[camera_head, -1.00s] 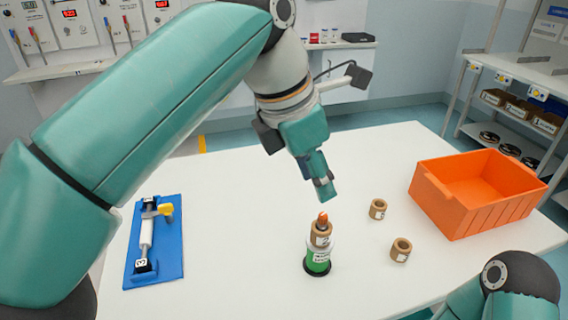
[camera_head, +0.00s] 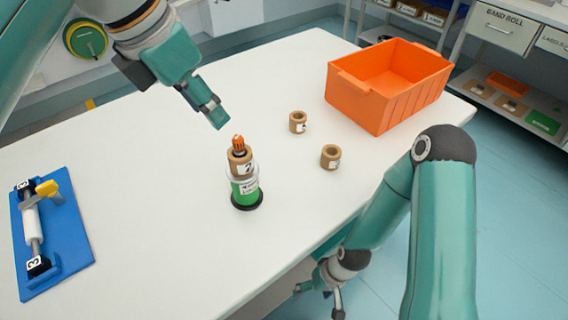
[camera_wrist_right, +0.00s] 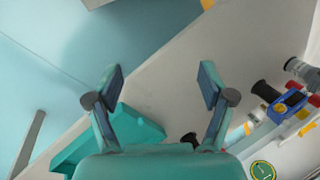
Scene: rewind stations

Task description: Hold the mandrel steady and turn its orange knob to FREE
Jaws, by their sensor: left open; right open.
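The mandrel (camera_head: 244,187) stands upright on the white table, with a green labelled lower part and a black foot. A brown core (camera_head: 239,162) sits around its upper part, and the orange knob (camera_head: 238,143) shows at the top. My left gripper (camera_head: 213,112) is open and empty, above and slightly left of the knob, apart from it. My right gripper (camera_head: 332,291) is open and empty, low beyond the table's front edge, away from the mandrel. Its spread fingers also show in the right wrist view (camera_wrist_right: 160,84).
Two loose brown cores (camera_head: 298,122) (camera_head: 330,157) lie right of the mandrel. An orange bin (camera_head: 385,92) stands at the table's back right. A blue fixture (camera_head: 62,262) with a white roller and yellow clamp lies at the left. Table between fixture and mandrel is clear.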

